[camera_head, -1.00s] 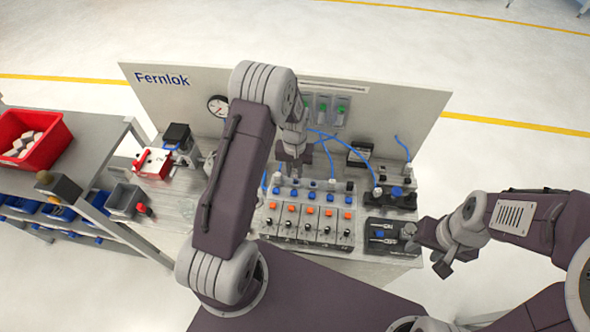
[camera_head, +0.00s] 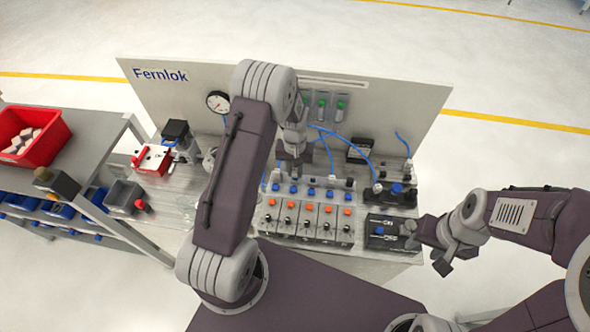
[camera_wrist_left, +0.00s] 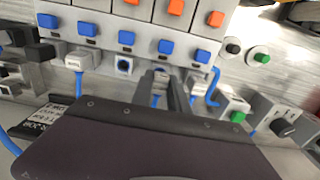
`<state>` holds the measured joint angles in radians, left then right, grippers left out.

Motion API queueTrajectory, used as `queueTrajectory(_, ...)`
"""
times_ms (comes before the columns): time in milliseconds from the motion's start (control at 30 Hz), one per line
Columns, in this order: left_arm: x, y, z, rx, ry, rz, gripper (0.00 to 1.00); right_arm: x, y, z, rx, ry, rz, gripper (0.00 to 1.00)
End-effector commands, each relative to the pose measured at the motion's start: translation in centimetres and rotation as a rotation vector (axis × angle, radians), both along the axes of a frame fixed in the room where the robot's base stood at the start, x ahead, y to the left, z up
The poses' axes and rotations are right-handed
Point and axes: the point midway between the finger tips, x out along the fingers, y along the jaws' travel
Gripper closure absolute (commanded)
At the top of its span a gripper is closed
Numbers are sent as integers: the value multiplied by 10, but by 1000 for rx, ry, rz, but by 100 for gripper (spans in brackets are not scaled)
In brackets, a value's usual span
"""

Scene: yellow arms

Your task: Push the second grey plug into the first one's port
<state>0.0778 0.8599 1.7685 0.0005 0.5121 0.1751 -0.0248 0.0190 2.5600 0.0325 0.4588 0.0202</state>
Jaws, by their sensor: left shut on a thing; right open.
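My left gripper (camera_head: 293,170) is above the back of the row of valve modules (camera_head: 306,222). In the left wrist view its fingers (camera_wrist_left: 164,92) are shut on a small grey plug (camera_wrist_left: 160,76), which they partly hide. A blue tube shows between the fingers. The held plug is close to the modules' grey edge; I cannot tell if it touches. My right gripper (camera_head: 440,260) is open and empty at the bench's right end.
Another light grey fitting with a blue tube (camera_wrist_left: 201,86) is close right of the fingers. Blue buttons (camera_wrist_left: 127,37) line the modules. A black unit (camera_head: 388,232) is left of my right gripper. A red bin (camera_head: 62,137) stands far left.

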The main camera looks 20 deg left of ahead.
Motion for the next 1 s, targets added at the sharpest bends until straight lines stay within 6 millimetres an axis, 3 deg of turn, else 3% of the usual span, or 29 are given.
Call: queueTrajectory(1000,0,0,-19,0,0,0,100,0,0,-13,0,0,0,54)
